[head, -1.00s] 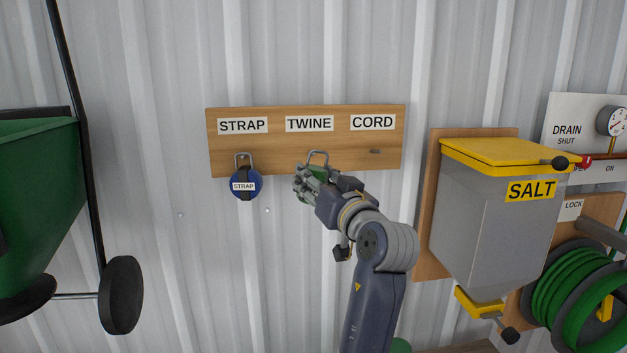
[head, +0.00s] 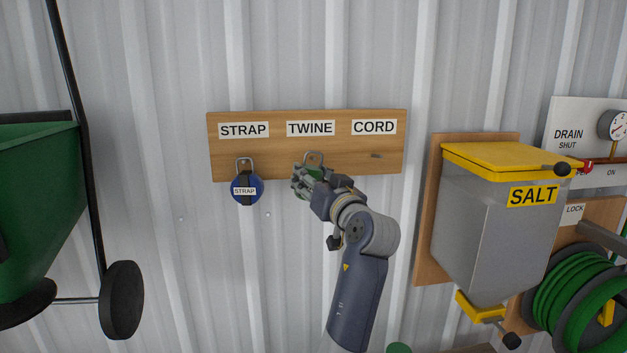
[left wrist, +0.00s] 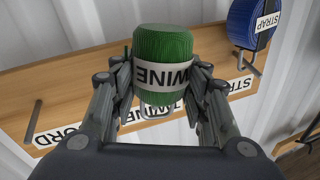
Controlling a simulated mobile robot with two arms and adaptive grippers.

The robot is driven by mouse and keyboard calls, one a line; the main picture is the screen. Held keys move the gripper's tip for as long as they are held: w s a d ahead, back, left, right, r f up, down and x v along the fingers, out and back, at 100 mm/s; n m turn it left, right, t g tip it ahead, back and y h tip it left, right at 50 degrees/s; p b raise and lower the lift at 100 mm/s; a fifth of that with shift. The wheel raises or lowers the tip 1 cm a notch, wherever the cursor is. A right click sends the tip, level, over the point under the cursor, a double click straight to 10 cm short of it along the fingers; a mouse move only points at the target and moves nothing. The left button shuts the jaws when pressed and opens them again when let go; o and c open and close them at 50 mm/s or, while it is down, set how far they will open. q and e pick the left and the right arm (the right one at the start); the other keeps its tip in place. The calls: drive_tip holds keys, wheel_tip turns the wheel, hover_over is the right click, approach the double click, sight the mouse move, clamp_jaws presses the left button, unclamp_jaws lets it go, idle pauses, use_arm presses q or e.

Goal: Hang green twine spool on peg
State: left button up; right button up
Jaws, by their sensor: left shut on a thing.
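The green twine spool (head: 315,173) is at the board's lower edge, below the TWINE label (head: 311,128). My left gripper (head: 304,184) is shut on it from below. In the left wrist view the spool (left wrist: 162,50) sits between the two fingers (left wrist: 162,92), its TWINE label inverted. The spool's metal hanger loop (head: 314,157) stands up in front of the board (head: 280,167). The TWINE peg is hidden, so I cannot tell whether the loop is around it. My right gripper is not in view.
A blue strap spool (head: 246,189) hangs by its loop to the left. The CORD peg (head: 376,156) is bare. The grey salt box (head: 490,215) with a yellow lid stands to the right, and a green spreader hopper (head: 40,210) to the left. The wall below the board is clear.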

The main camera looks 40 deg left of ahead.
use_arm(q)
drive_tip(key=shift+w+x, duration=0.2)
drive_tip(key=shift+x, duration=0.75)
drive_tip(key=shift+w+a+f+b, duration=0.4)
drive_tip(key=shift+f+b, duration=0.3)
drive_tip(key=shift+b, duration=0.05)
drive_tip(key=o, duration=1.2)
drive_tip(key=shift+o, duration=0.2)
drive_tip(key=shift+d, duration=0.1)
drive_tip(key=v, duration=1.1)
drive_tip(key=shift+s+d, duration=0.15)
drive_tip(key=shift+d, duration=0.2)
